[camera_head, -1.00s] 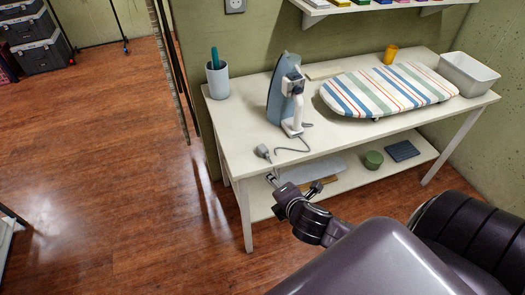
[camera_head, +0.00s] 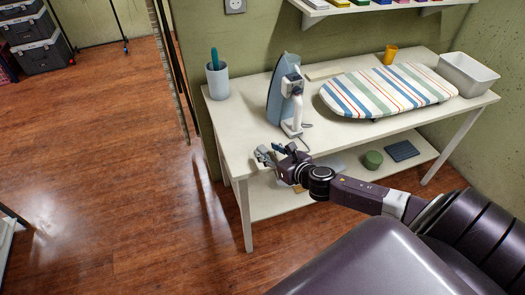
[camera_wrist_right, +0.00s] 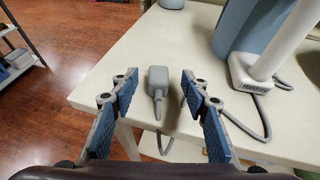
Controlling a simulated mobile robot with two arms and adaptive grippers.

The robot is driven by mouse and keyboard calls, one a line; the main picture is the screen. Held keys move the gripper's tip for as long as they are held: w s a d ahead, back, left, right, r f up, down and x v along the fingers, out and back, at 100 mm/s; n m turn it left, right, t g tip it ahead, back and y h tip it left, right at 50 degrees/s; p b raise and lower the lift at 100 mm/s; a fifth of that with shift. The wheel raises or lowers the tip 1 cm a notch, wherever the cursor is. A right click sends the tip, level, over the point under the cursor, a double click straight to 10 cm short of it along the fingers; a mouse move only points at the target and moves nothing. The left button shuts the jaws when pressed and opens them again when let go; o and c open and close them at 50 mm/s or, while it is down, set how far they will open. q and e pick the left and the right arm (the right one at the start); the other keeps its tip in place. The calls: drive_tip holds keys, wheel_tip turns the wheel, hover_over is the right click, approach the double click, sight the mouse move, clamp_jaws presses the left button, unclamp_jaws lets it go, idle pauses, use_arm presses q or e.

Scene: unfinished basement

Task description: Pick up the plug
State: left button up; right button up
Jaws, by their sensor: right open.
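The plug (camera_wrist_right: 157,79) is a small grey block with a cord, lying on the white table (camera_head: 240,130) near its front left edge. In the right wrist view it lies between the fingers and a little beyond the tips, with a gap on both sides. My right gripper (camera_wrist_right: 158,88) is open and empty, with blue finger pads. In the head view the right gripper (camera_head: 269,151) is at the table's front edge and largely covers the plug. The iron (camera_head: 285,92) stands upright behind it, and its cord (camera_wrist_right: 266,125) loops over the table edge. My left gripper is out of view.
A cup with a teal item (camera_head: 217,82) stands at the back left. A striped ironing board (camera_head: 390,90), a yellow cup (camera_head: 390,54) and a white bin (camera_head: 468,75) occupy the right side. A lower shelf (camera_head: 262,205) holds a green bowl (camera_head: 372,159).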

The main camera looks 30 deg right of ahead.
sight(264, 150)
drive_tip(key=shift+x, duration=2)
drive_tip(key=shift+a+f, duration=0.1)
drive_tip(key=shift+a, duration=0.05)
drive_tip(key=shift+s, duration=0.1)
drive_tip(key=shift+c, duration=0.4)
clamp_jaws()
